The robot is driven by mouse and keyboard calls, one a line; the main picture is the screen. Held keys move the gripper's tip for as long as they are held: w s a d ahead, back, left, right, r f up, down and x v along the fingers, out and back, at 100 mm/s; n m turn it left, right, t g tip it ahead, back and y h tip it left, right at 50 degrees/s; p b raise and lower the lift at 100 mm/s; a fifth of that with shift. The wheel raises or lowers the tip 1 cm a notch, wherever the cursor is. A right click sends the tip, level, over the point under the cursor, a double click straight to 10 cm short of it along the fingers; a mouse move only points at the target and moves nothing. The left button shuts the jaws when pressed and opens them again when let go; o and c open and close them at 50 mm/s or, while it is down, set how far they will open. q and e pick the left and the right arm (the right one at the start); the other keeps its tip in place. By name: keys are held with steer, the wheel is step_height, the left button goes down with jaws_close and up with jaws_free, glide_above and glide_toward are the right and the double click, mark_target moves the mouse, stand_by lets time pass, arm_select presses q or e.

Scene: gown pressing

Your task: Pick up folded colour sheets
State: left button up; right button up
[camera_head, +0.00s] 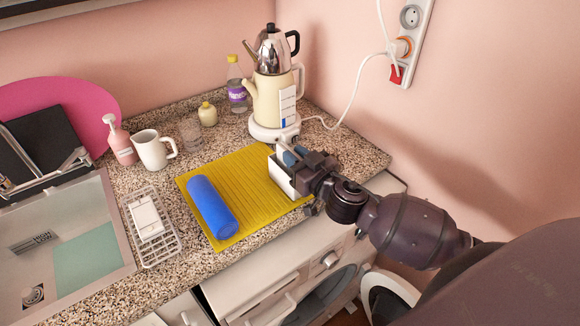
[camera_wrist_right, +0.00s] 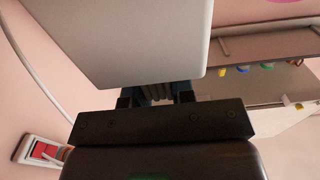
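A white, flat, box-like piece (camera_head: 281,178) is at the fingers of my right gripper (camera_head: 287,158), over the right part of the yellow ribbed mat (camera_head: 240,180). In the right wrist view the pale panel (camera_wrist_right: 135,40) fills the space in front of the fingers and hides their tips. The fingers look closed on it. I cannot tell whether it touches the mat or whether it is the folded colour sheets. A blue roll (camera_head: 212,207) lies on the mat's left part, apart from the gripper. My left gripper is not in view.
A cream kettle (camera_head: 272,102) with a steel pot on top stands just behind the mat. A mug (camera_head: 152,150), pink pump bottle (camera_head: 120,142), wire rack (camera_head: 153,228) and sink (camera_head: 60,250) are to the left. The counter's front edge drops to a washing machine (camera_head: 300,290).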

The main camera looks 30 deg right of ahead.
steer(key=shift+c, duration=1.3)
steer(key=shift+r, duration=0.25)
step_height(320, 180, up, 20)
steer(key=p, duration=0.3)
steer(key=shift+f, duration=0.2)
